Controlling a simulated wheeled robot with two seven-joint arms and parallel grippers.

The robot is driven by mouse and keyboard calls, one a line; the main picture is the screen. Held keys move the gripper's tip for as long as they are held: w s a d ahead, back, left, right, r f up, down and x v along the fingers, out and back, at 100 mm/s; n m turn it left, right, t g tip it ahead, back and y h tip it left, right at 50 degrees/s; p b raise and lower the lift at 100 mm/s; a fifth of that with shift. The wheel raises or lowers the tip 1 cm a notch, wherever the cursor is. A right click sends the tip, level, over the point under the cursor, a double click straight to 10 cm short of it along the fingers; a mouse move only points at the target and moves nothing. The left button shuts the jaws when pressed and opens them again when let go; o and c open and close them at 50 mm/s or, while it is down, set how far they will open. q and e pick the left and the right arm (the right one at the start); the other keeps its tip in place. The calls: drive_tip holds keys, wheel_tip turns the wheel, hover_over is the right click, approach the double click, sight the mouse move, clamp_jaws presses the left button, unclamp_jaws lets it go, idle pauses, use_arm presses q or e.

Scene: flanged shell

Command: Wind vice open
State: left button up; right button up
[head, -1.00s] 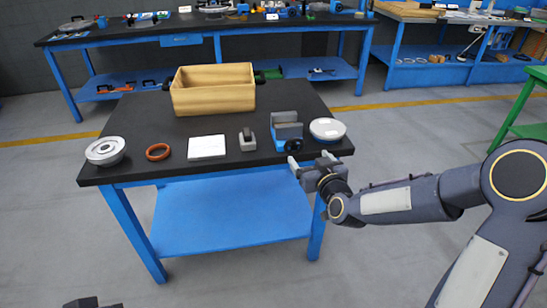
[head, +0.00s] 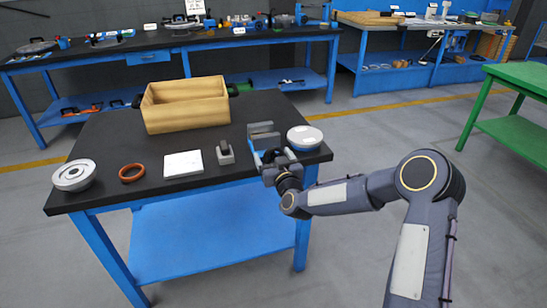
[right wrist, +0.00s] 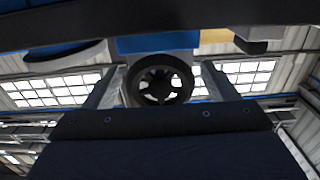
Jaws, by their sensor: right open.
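The blue and grey vice (head: 261,129) stands near the front right of the black-topped table. Its dark handwheel (right wrist: 160,86) faces the right wrist camera and shows spokes around a hub. My right gripper (head: 273,160) is at the front of the vice, at the table's front edge. In the right wrist view its two open fingers stand left and right of the handwheel, with a gap visible around it. I cannot tell whether either finger touches the rim. In the head view the gripper partly hides the handwheel. My left gripper is out of view.
A small grey block (head: 225,153), white plate (head: 183,164), orange ring (head: 131,173) and flanged metal part (head: 74,175) lie to the left. A wooden box (head: 187,115) stands behind.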

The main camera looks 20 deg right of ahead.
drive_tip(key=c, duration=0.9)
drive_tip(key=shift+f+m+b, duration=0.2)
drive_tip(key=shift+m+b, duration=0.3)
drive_tip(key=shift+b, duration=0.4)
drive_tip(key=m+b, duration=0.8)
drive_tip(key=b, duration=0.2)
drive_tip(key=shift+a+m, duration=0.1)
drive_tip(key=shift+m, duration=0.2)
drive_tip(key=shift+r+m+b, duration=0.15)
drive_tip(key=shift+m+b, duration=0.7)
drive_tip(key=shift+m, duration=0.15)
drive_tip(key=shift+r+m+b, duration=0.1)
drive_tip(key=shift+m+b, duration=0.7)
drive_tip(key=shift+m, duration=0.2)
drive_tip(key=o, duration=0.9)
drive_tip(key=shift+f, duration=0.1)
